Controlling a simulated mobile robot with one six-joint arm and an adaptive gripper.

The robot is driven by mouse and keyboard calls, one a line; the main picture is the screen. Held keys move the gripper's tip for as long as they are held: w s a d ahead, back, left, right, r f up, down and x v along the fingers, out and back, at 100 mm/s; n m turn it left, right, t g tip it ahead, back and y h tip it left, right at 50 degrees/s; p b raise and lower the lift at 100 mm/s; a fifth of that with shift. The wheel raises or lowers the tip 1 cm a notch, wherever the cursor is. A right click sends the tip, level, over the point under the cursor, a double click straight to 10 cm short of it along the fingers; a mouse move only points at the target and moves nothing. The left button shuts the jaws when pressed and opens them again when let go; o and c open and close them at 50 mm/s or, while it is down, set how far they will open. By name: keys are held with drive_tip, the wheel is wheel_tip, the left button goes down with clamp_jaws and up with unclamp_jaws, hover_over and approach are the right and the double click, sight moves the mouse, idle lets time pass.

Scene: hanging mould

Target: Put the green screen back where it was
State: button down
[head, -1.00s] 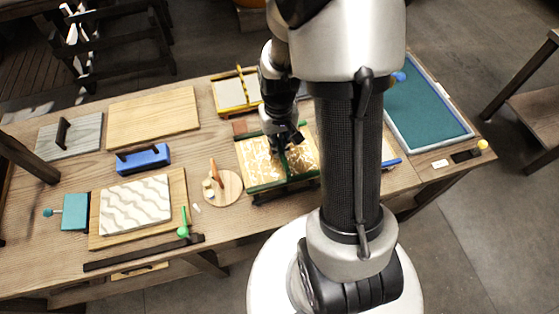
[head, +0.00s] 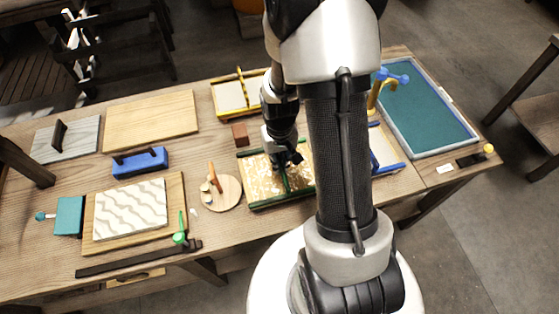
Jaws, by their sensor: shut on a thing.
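The green screen (head: 262,183) is a light, gold-patterned panel with dark green bars along its edges and a green handle across its middle. In the head view it is at the middle of the workbench, right of the round wooden board. My gripper (head: 287,166) is above the panel, shut on the green handle. The panel looks level and at or very near the bench top; I cannot tell whether it touches. My gripper hides part of the handle, and my arm stands close to the panel's right end.
A yellow-framed screen (head: 230,97) and small brown block (head: 240,135) lie behind. A blue-edged screen (head: 383,150) is partly behind my arm. The round board (head: 228,195) with small tools is close on the left. A patterned slab (head: 130,210) lies farther left. A teal tray (head: 430,115) is right.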

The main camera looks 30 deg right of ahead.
drive_tip(key=c, duration=1.7)
unclamp_jaws()
wheel_tip(320, 180, up, 12)
drive_tip(key=p, duration=0.5)
wheel_tip(320, 180, up, 13)
drive_tip(key=n+t, duration=0.1)
drive_tip(key=t, duration=0.1)
hover_over(280, 161)
drive_tip(key=s+a, duration=0.4)
drive_tip(key=a, duration=0.2)
drive_tip(key=s+a+r+n+t, duration=0.2)
drive_tip(key=s+a+r, duration=0.3)
drive_tip(key=s+r, duration=0.2)
drive_tip(key=s, duration=0.2)
drive_tip(key=shift+s+r+t, duration=0.25)
drive_tip(key=shift+s+t, duration=0.05)
